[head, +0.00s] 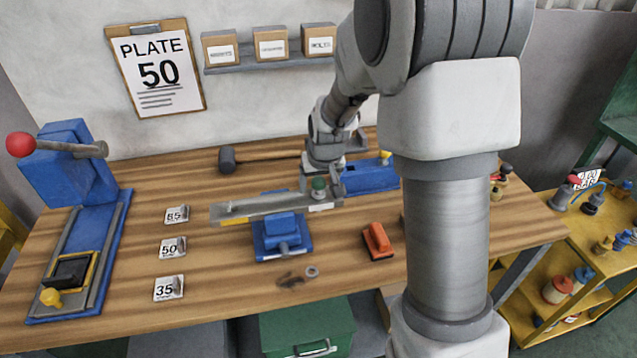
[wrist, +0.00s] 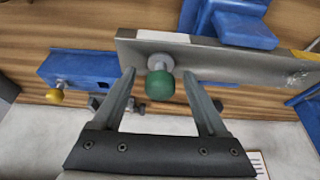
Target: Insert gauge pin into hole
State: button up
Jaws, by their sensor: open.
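The gauge pin, with a green knob (wrist: 160,86) and a grey collar, stands at the right end of a long grey plate (head: 262,207). In the wrist view its collar is against the plate (wrist: 225,58); how deep its shaft sits is hidden. The green knob also shows in the head view (head: 319,184). My gripper (wrist: 158,74) is open, its fingers on either side of the knob with gaps visible. In the head view, my gripper (head: 321,180) is above the plate's right end.
Tags marked 85 (head: 177,214), 50 (head: 173,247) and 35 (head: 168,288) lie on the bench left of the plate. A blue press (head: 82,235) stands far left. A mallet (head: 228,160) lies behind; an orange block (head: 377,240) is in front. A sign (head: 158,68) reads PLATE 50.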

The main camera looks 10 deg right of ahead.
jog(key=shift+r, duration=0.1)
jog(key=v, duration=1.7)
jog(key=shift+r+p, duration=0.2)
jog(key=shift+p, duration=0.25)
jog(key=s+r+t, duration=0.1)
jog(key=s+r, duration=0.1)
jog(key=s, duration=1.8)
jog(key=shift+s+r, duration=0.3)
jog(key=shift+s, duration=0.1)
jog(key=shift+d, duration=0.15)
